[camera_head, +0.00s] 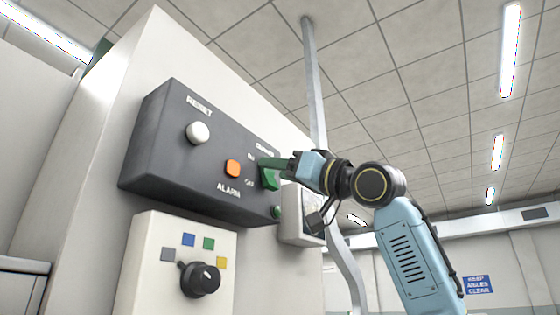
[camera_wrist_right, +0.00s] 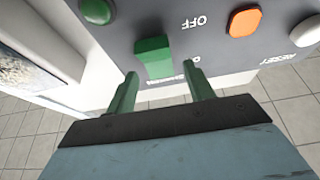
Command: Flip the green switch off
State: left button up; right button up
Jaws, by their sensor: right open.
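The green switch (camera_head: 269,180) is on the right part of the dark control panel (camera_head: 160,150), beside its ON and OFF labels. In the wrist view the green switch (camera_wrist_right: 153,57) shows as a block just beyond my fingertips; I cannot tell which way it is tipped. My right gripper (camera_head: 266,163) is at the panel by the switch's upper part and partly covers it. In the wrist view my right gripper (camera_wrist_right: 163,75) is open, with its two green fingers apart on the ON side and nothing between them. I cannot tell whether it touches the switch. My left gripper is out of view.
The panel also has a white RESET knob (camera_head: 197,132), an orange ALARM button (camera_head: 232,168) and a small green round part (camera_head: 278,212). A black rotary dial (camera_head: 200,279) is below. A white box (camera_head: 297,215) stands close under my right gripper.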

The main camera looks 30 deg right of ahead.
jog(key=shift+w+a+r, duration=0.1)
jog(key=shift+w, duration=0.15)
jog(key=c, duration=1)
jog(key=f+t+y+b, duration=0.1)
jog(key=t+b, duration=0.1)
jog(key=b, duration=0.1)
jog(key=shift+f, duration=0.15)
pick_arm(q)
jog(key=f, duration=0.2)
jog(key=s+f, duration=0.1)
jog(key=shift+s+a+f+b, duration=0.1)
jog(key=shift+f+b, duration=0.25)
pick_arm(e)
jog(key=shift+t, duration=0.8)
jog(key=shift+r, duration=0.2)
jog(key=o, duration=1)
